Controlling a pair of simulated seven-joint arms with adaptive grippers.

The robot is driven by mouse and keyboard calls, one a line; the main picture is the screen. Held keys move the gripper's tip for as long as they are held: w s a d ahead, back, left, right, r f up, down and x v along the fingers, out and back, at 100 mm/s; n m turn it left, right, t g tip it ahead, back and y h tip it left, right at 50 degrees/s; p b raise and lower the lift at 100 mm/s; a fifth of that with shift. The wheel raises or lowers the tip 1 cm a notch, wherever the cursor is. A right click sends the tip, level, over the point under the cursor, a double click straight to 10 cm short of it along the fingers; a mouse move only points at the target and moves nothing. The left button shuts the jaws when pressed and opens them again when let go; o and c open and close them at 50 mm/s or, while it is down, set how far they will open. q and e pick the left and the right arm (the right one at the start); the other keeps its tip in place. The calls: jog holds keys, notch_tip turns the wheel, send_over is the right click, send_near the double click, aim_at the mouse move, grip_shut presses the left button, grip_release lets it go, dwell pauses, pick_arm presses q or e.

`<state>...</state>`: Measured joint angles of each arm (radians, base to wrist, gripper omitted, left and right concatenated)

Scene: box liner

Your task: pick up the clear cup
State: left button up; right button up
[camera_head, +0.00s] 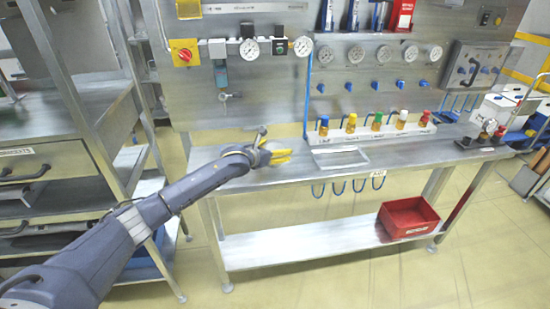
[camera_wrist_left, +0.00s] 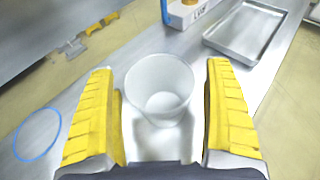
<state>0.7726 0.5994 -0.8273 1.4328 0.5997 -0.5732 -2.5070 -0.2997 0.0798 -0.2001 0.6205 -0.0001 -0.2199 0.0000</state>
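The clear cup (camera_wrist_left: 160,92) stands upright on the metal bench, seen from above in the left wrist view. It is see-through whitish and looks empty. My left gripper (camera_wrist_left: 160,70) is open, with one yellow finger on each side of the cup. A narrow gap shows on the right; I cannot tell whether the left finger touches. In the head view my left gripper (camera_head: 276,156) is low over the bench's left end, and I cannot make out the cup there. My right gripper is not in view.
A shallow metal tray (camera_wrist_left: 240,32) lies on the bench; it also shows in the head view (camera_head: 341,160). A white-and-blue box (camera_wrist_left: 190,12) is behind the cup. Small bottles with coloured caps (camera_head: 376,124) stand in a rack. A red bin (camera_head: 408,232) sits on the lower shelf.

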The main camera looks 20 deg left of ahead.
pick_arm(q)
jog(key=c, duration=0.8)
jog(key=shift+o, duration=0.2)
jog(key=shift+r, duration=0.1)
